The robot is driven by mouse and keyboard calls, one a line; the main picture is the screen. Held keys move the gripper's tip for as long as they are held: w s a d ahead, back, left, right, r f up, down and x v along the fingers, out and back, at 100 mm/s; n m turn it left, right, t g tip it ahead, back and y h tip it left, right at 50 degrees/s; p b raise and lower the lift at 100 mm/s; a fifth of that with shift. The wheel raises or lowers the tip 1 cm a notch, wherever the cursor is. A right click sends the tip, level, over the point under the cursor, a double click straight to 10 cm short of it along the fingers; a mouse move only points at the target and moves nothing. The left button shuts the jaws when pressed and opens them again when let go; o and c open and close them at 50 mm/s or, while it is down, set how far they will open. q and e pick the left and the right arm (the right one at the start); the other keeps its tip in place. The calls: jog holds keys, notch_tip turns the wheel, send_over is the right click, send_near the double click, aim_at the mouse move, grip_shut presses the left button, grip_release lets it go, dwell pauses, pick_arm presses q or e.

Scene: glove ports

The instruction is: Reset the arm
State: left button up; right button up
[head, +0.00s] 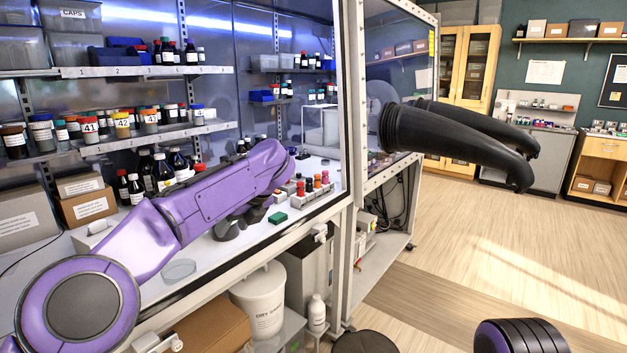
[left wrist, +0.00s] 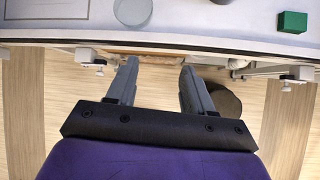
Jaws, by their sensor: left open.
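My left gripper (left wrist: 159,67) shows in the left wrist view with its two grey fingers apart and nothing between them. The fingers appear over the floor, just outside the bench edge. In the head view my purple left arm crosses in front of the bench, and I cannot make out the fingertips there. Two black gloves (head: 455,138) stick out from the clear panel to the right of the arm. My right gripper is not in view; a purple and black part of me shows at the bottom right.
On the white bench (head: 150,290) are a clear dish (head: 180,269), a green block (head: 278,217) and several bottles (head: 163,172). Shelves (head: 150,72) with jars stand behind. A white bucket (head: 262,300) and a dark stool (head: 365,342) are below. Floor at right is open.

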pick_arm(q)
notch_tip(320, 180, down, 15)
jog(key=w+m+t+y, duration=0.1)
jog(key=m+t+y, duration=0.4)
jog(key=m, duration=1.1)
jog(key=s+a+f+m+t+h, duration=0.1)
jog(key=s+f+m+t+h, duration=0.2)
jog(key=f+m, duration=0.4)
jog(key=s+a+f+m+h, duration=0.1)
jog(key=s+f+m+h, duration=0.1)
jog(key=s+f+m, duration=0.55)
jog(key=s+a+f+m+g+h, duration=0.3)
jog(key=s+f+m, duration=0.2)
jog(key=s+f, duration=0.8)
jog(key=s+a+f+m+g, duration=0.1)
jog(key=s+a, duration=0.3)
jog(key=s, duration=0.8)
jog(key=s+a+f+m+g, duration=0.1)
jog(key=s+a+f+g, duration=0.2)
jog(key=s, duration=0.8)
jog(key=shift+s+a+m+g, duration=0.35)
jog(key=shift+a+g, duration=0.05)
jog(key=shift+g, duration=0.3)
